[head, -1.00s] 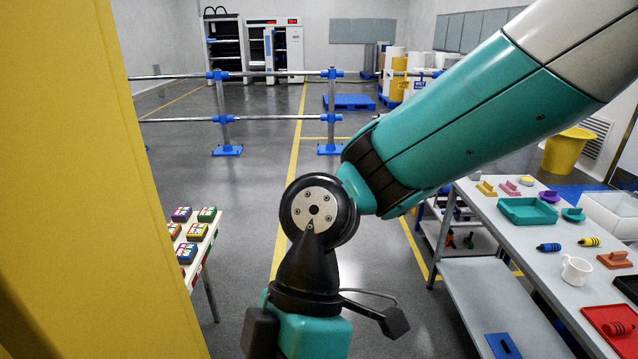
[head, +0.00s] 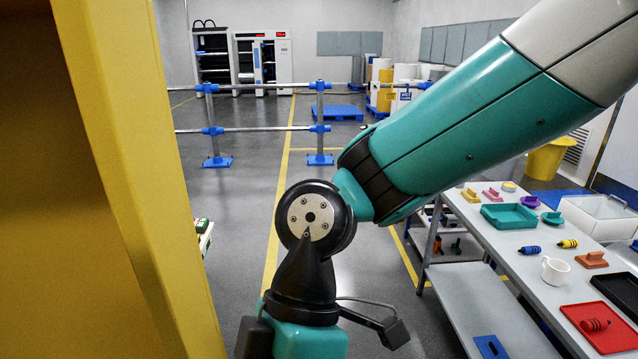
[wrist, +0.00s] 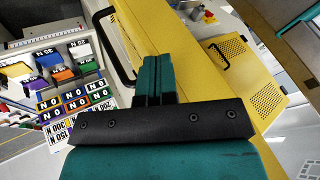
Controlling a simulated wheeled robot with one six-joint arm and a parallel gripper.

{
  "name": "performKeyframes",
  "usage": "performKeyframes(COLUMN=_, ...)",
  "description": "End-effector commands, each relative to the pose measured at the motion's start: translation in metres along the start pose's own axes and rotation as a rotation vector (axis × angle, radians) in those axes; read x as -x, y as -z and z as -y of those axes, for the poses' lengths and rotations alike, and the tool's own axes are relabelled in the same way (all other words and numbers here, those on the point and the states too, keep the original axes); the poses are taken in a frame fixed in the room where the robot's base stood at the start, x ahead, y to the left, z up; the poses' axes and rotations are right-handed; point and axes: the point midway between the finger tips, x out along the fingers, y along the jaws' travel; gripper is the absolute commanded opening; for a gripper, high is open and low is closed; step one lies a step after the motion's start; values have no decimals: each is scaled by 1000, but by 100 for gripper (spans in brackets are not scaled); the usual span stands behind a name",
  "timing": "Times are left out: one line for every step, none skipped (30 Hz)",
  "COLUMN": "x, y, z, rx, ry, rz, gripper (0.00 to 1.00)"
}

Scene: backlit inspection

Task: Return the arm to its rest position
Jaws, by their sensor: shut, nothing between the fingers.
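My teal and grey arm crosses the head view from the upper right and bends down at a black joint near the middle. Its far end runs out of the bottom of that view, so the gripper does not show there. In the wrist view my gripper (wrist: 154,78) has its two teal fingers together with nothing between them. A yellow cabinet (wrist: 185,50) with a black handle lies beyond the fingertips; I cannot tell the gap.
A yellow panel (head: 135,180) stands close on the left. A grey table (head: 513,250) on the right bears a red tray (head: 590,338), a teal tray (head: 508,216) and a white mug (head: 555,270). Labelled boxes (wrist: 75,103) show in the wrist view. A rail (head: 265,130) crosses the floor ahead.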

Motion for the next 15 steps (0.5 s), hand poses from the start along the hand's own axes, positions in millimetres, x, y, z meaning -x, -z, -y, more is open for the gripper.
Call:
performKeyframes(x=0, y=-4, z=-1, rx=-16, ry=-9, rz=-2, gripper=0)
performKeyframes(x=1, y=-6, z=-1, rx=-27, ry=-16, rz=-3, gripper=0)
performKeyframes(x=2, y=-8, z=-2, rx=-43, ry=-23, rz=-5, gripper=0)
performKeyframes(x=2, y=-10, z=-2, rx=-54, ry=-28, rz=-6, gripper=0)
performKeyframes(x=2, y=-12, z=-2, rx=-64, ry=-33, rz=-7, gripper=0)
performKeyframes(x=3, y=-15, z=-2, rx=-84, ry=-43, rz=-10, gripper=0)
performKeyframes(x=4, y=-18, z=-2, rx=-100, ry=-52, rz=-12, gripper=0)
performKeyframes(x=5, y=-20, z=-2, rx=-115, ry=-59, rz=-14, gripper=0)
performKeyframes(x=5, y=-25, z=-3, rx=-142, ry=-74, rz=-18, gripper=0)
performKeyframes(x=6, y=-29, z=-3, rx=-165, ry=-84, rz=-21, gripper=0)
performKeyframes(x=7, y=-33, z=-3, rx=-188, ry=-96, rz=-25, gripper=0)
performKeyframes(x=8, y=-40, z=-3, rx=-229, ry=-117, rz=-32, gripper=0)
performKeyframes(x=8, y=-46, z=-3, rx=-264, ry=-136, rz=-38, gripper=0)
performKeyframes(x=9, y=-53, z=-3, rx=-302, ry=-154, rz=-46, gripper=0)
performKeyframes(x=10, y=-62, z=-3, rx=-357, ry=-181, rz=-56, gripper=0)
